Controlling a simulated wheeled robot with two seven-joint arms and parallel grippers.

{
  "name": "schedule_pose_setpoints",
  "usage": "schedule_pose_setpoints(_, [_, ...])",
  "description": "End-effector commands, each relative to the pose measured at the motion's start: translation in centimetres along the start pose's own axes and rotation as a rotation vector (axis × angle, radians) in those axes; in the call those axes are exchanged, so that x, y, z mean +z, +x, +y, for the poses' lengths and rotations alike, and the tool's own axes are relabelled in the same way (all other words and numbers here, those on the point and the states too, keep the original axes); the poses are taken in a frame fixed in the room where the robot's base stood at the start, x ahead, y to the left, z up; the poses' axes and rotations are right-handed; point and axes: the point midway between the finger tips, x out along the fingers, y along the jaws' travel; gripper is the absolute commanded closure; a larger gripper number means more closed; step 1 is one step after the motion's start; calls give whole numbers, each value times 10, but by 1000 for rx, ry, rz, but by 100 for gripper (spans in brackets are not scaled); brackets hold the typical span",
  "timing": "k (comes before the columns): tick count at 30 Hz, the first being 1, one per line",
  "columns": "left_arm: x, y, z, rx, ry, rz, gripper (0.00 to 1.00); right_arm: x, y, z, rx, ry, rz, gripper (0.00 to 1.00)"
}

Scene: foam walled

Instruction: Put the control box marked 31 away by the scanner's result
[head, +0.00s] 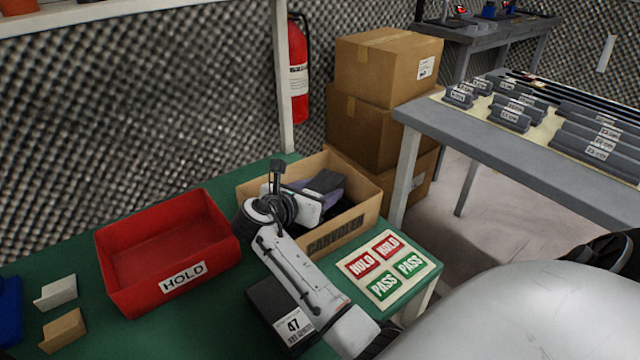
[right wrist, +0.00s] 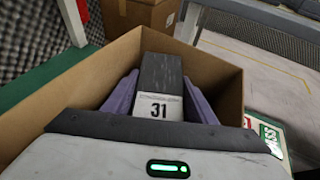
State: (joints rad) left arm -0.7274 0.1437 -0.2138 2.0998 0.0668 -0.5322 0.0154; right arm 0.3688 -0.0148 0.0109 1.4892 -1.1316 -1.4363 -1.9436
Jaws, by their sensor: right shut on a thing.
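The control box marked 31 (right wrist: 160,85) is dark with a white label, and it sits between the purple fingers of my right gripper (right wrist: 160,98). In the head view my right gripper (head: 322,190) is shut on it inside or just over the open cardboard carton (head: 345,222). The carton's walls surround the held box in the right wrist view. Whether the box touches the carton floor is hidden. A second dark box marked 47 (head: 294,326) lies on the green table, partly covered by my right arm. I cannot pick out a scanner or its result. My left gripper is out of view.
A red HOLD bin (head: 165,250), empty, stands left of the carton. A card with HOLD and PASS labels (head: 388,268) lies to its right. Small blocks (head: 56,292) are at the table's left. Stacked cartons (head: 385,85) and a grey table (head: 500,148) stand behind.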

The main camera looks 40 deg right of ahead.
Motion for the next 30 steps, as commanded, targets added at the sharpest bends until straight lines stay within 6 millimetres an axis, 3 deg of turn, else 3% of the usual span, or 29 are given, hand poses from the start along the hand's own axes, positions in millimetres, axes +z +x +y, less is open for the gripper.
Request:
schedule_pose_setpoints(3, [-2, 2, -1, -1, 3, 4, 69, -3, 1, -1, -2, -1, 2, 85])
schedule_pose_setpoints(4, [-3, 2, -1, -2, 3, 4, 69, -4, 1, -1, -3, -3, 4, 45])
schedule_pose_setpoints(7, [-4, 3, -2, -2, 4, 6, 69, -4, 1, -1, -3, -3, 4, 30])
schedule_pose_setpoints(20, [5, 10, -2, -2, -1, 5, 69, 4, -2, 0, -2, 4, 3, 30])
schedule_pose_setpoints(30, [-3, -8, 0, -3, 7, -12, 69, 11, -77, 0, 1, -2, 5, 30])
